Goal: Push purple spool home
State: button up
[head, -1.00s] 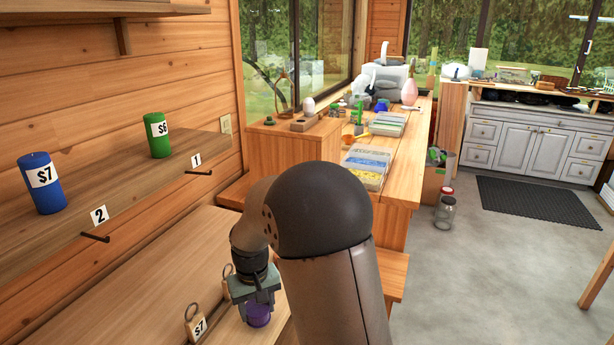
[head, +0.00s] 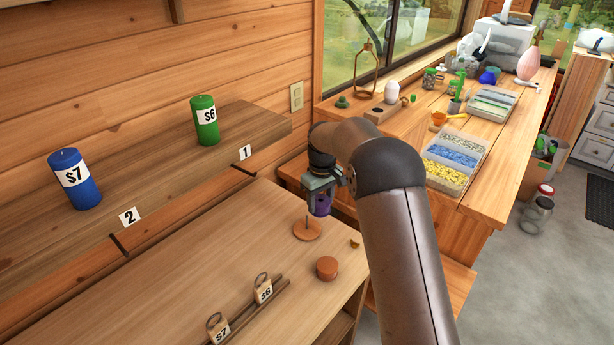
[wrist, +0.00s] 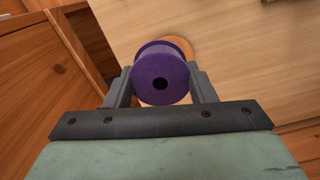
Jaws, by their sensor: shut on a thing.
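The purple spool (wrist: 161,74) is held between the two fingers of my gripper (wrist: 160,88), its end with a dark centre hole facing the wrist camera. In the head view the spool (head: 322,204) shows partly behind my gripper (head: 321,190), above the lower wooden bench. A round orange-brown base with a thin upright peg (head: 307,230) stands on the bench, just below and left of the spool in the head view. In the wrist view the edge of a round orange disc (wrist: 181,44) shows behind the spool. I cannot tell whether spool and peg touch.
A short brown cylinder (head: 327,268) and a small yellowish piece (head: 354,244) lie near the peg base. Blue (head: 75,179) and green (head: 204,121) cylinders stand on the upper shelf. The bench's left middle is clear.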

jog(key=r+n, duration=0.2)
send_over(307, 216)
jog(key=shift+f+p, duration=0.25)
jog(key=shift+p, duration=0.2)
jog(key=shift+f+b, duration=1.4)
jog(key=shift+f, duration=0.85)
jog(key=shift+f, duration=0.1)
jog(key=shift+f+b, duration=1.9)
jog(key=shift+f, duration=1.1)
jog(key=shift+f, duration=0.3)
jog(key=o, duration=1.1)
